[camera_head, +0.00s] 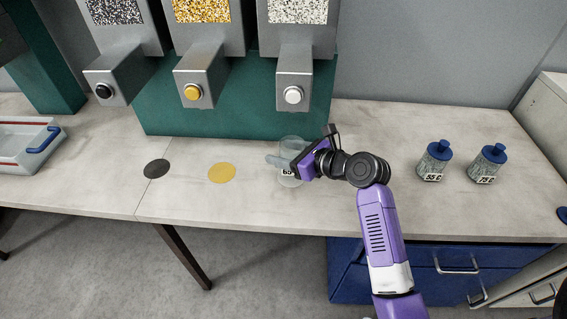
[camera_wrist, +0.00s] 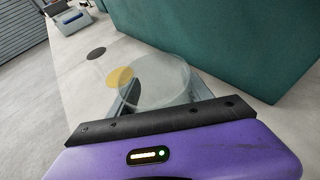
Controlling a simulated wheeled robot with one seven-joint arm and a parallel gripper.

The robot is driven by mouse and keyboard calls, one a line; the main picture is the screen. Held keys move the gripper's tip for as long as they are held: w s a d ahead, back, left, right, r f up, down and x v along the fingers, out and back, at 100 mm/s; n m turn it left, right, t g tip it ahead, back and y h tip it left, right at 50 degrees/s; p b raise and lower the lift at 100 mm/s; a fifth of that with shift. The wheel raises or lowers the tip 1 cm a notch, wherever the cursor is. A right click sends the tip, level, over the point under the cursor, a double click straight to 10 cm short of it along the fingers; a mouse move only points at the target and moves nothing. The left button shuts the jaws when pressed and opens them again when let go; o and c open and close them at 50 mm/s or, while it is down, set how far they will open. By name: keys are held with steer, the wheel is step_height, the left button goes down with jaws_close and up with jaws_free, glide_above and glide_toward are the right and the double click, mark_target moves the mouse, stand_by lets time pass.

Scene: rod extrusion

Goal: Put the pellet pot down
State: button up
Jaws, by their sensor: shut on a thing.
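The pellet pot (camera_head: 291,148) is a clear, see-through cup with a partly hidden label on its front. It is upright under the dispenser with the white button (camera_head: 293,95). My gripper (camera_head: 287,162) is shut on the pot from the right, with a finger showing along its side. In the wrist view the pot (camera_wrist: 160,80) stands between the fingers, and its round rim is seen from above. It looks empty there. I cannot tell whether its base touches the table.
A black disc (camera_head: 157,168) and a yellow disc (camera_head: 222,173) lie on the table (camera_head: 100,150) to the left. Dispensers with black (camera_head: 104,91) and yellow (camera_head: 193,92) buttons hang above. Two blue-capped bottles (camera_head: 434,161) (camera_head: 488,164) stand right. A grey tray (camera_head: 22,150) is far left.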

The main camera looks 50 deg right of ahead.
step_height(320, 180, down, 4)
steer(key=shift+r+b, duration=0.2)
steer(key=shift+b, duration=0.1)
steer(key=o, duration=1.7)
steer(key=shift+f, duration=0.1)
steer(key=shift+s+r, duration=0.1)
steer(key=shift+r, duration=0.1)
steer(key=p+v, duration=0.1)
steer(key=v, duration=1.1)
